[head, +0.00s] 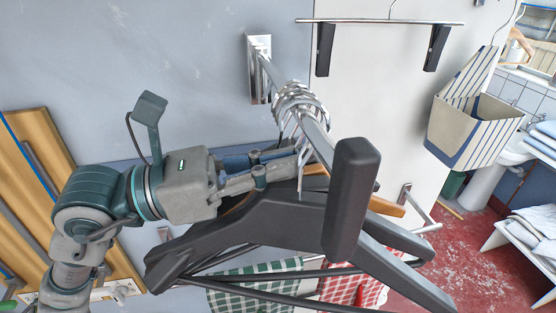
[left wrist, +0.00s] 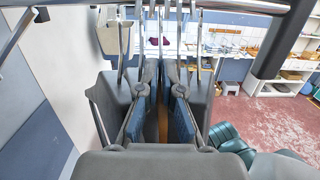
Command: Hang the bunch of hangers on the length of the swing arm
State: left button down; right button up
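The swing arm (head: 264,72) is a metal bar. It comes out from a wall bracket toward me and ends near a thick black end piece (head: 352,195). The bunch of hangers (head: 250,222), mostly dark grey with some wood, hangs by several metal hooks (head: 300,98) clustered around the bar. My left gripper (head: 297,163) is at the hanger necks, just below the hooks. In the left wrist view its two fingers (left wrist: 162,108) stand apart, with wood showing between them and grey hangers on both sides. Whether they grip a hanger is unclear. My right gripper is not seen.
A clip hanger (head: 380,22) hangs at the top against the white panel. A striped fabric bag (head: 470,120) hangs at right. Checked green cloth (head: 255,285) and red cloth (head: 352,287) hang below the hangers. The red floor (head: 470,260) at right is partly clear.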

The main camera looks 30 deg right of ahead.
pick_arm(q)
jog(key=shift+f, duration=0.25)
jog(key=c, duration=1.2)
grip_release()
jog(key=shift+c, duration=0.2)
